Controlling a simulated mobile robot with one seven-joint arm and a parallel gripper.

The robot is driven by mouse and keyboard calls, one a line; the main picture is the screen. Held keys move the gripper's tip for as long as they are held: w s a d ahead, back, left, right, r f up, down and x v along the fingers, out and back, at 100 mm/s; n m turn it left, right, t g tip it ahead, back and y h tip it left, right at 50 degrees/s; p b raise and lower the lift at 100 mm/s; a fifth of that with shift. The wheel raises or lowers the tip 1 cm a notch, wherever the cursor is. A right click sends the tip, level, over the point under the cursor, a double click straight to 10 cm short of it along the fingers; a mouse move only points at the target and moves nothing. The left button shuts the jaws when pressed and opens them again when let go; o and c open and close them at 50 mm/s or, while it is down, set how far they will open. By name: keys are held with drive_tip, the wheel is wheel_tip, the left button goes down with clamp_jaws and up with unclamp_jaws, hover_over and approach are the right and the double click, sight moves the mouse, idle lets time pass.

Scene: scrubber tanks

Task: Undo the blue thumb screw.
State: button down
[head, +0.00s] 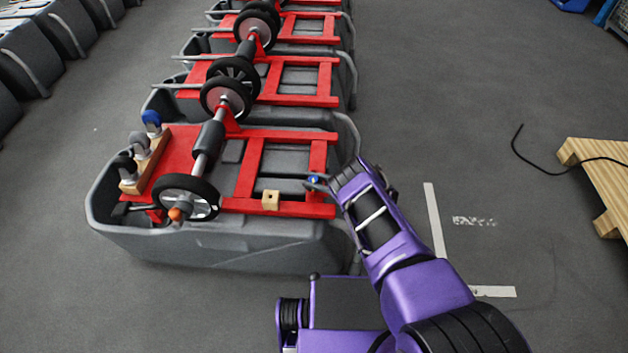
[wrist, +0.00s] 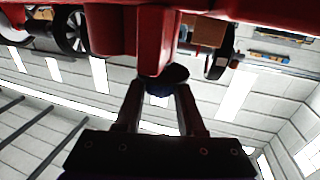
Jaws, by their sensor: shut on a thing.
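A small blue thumb screw (head: 314,180) sits at the right end of the nearest red frame (head: 317,152), between my gripper's fingertips. In the wrist view, a dark blue round head (wrist: 158,100) shows below a red post (wrist: 157,45), with one finger on each side. My gripper (head: 316,182) is shut on it, and its fingers (wrist: 160,92) angle in from below in the wrist view. The screw's thread is hidden. A second, larger blue knob (head: 151,118) stands on a wooden block at the far left of the frame.
The frame lies on a grey tank (head: 240,245), with a wheeled axle (head: 208,145) across it. A small wooden cube (head: 271,200) sits on the front bar. More tanks stand behind. A wooden pallet (head: 600,180) and black cable are at right; the floor between is clear.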

drive_tip(key=shift+f, duration=0.15)
drive_tip(key=c, duration=0.5)
unclamp_jaws()
drive_tip(key=shift+d, duration=0.1)
drive_tip(key=p+v, duration=0.1)
drive_tip(key=v, duration=1.6)
